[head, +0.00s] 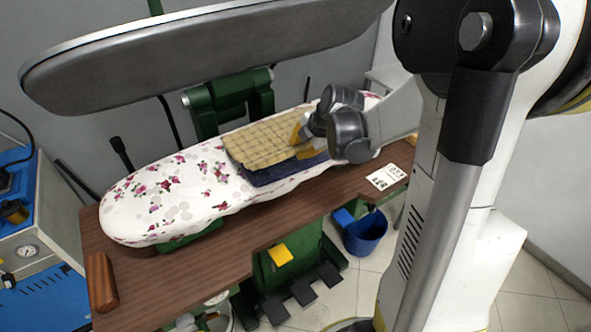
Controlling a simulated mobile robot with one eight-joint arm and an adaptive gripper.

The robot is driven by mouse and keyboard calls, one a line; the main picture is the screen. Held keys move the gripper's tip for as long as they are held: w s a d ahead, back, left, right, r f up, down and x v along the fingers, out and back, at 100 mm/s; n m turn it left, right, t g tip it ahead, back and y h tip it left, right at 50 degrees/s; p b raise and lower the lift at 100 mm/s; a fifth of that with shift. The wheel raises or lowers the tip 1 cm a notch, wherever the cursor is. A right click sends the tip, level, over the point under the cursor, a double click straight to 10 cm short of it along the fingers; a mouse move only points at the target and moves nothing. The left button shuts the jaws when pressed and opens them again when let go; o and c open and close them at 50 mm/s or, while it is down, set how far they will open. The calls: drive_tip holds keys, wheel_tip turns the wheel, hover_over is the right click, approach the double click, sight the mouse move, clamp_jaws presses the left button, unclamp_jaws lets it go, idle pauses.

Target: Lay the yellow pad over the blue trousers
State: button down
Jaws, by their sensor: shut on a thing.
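The yellow checked pad (262,143) lies over the upper part of the folded blue trousers on the flowered pressing board (150,203). The dark blue trousers (270,174) show along the pad's near edge and toward its right. My gripper (303,132) is at the pad's right end and is shut on its edge. The pad looks flat over most of its length. My gripper and wrist hide its right end, so I cannot tell whether that end is raised.
The grey upper press plate (190,60) hangs open above and behind the board. A green hinge (232,98) stands behind the pad. A wooden block (101,282) lies on the brown table (205,262) at left. A white card (386,177) lies at right.

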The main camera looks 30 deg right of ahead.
sight(293, 171)
drive_tip(key=f, duration=0.2)
drive_tip(key=s+a+f+b, duration=0.1)
drive_tip(key=a+f+b, duration=0.1)
drive_tip(key=f, duration=0.1)
drive_tip(key=shift+s+f, duration=0.3)
drive_tip(key=shift+f, duration=0.05)
drive_tip(key=shift+r, duration=0.1)
drive_tip(key=c, duration=1.4)
unclamp_jaws()
